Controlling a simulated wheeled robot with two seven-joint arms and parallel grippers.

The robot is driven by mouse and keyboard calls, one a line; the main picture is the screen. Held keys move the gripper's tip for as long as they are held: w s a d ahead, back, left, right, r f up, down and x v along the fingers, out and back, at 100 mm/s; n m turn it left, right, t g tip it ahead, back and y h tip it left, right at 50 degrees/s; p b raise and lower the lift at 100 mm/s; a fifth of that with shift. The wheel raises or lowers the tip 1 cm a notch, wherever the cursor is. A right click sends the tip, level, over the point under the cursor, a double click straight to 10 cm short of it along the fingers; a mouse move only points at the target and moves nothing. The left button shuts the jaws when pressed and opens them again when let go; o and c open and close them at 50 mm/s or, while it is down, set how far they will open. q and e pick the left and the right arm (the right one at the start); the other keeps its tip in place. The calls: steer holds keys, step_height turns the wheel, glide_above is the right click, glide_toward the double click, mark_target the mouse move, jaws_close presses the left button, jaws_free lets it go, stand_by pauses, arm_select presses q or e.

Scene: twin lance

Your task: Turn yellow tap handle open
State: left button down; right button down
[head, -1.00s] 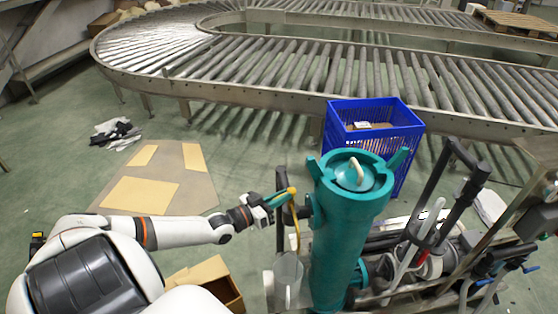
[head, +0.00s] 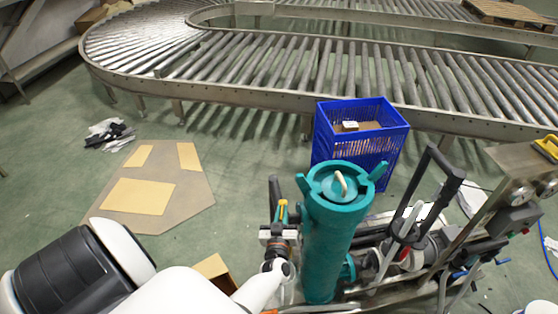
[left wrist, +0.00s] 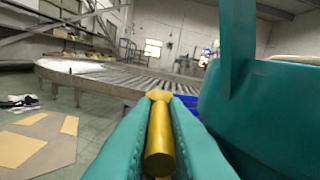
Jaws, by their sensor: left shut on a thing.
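The yellow tap handle (head: 283,206) is beside the left side of the tall teal cylinder (head: 333,235). In the left wrist view the yellow handle (left wrist: 159,148) lies lengthwise between the two teal fingers, pointing at the camera. My left gripper (head: 282,214) is shut on it, and the fingers (left wrist: 158,125) press along both its sides. The teal cylinder (left wrist: 250,110) fills the right of the wrist view, close to the fingers. The tap body under the handle is mostly hidden by my gripper. My right gripper is not in view.
A blue crate (head: 352,146) stands behind the cylinder, in front of a roller conveyor (head: 290,80). Pipes and a black-handled frame (head: 440,180) crowd the right. Flat cardboard (head: 180,205) lies on otherwise open floor at left.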

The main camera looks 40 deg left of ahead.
arm_select(q)
steer(key=shift+w+d+n+g+y, duration=0.15)
steer(key=shift+n+g+y, duration=0.35)
steer(key=shift+y, duration=0.15)
steer(key=shift+w+d+n+g+y, duration=0.1)
steer(key=shift+n+g+y, duration=0.35)
steer(key=shift+y, duration=0.2)
steer(key=shift+r, duration=0.1)
steer(key=c, duration=1.5)
jaws_free()
steer(key=shift+o, duration=0.2)
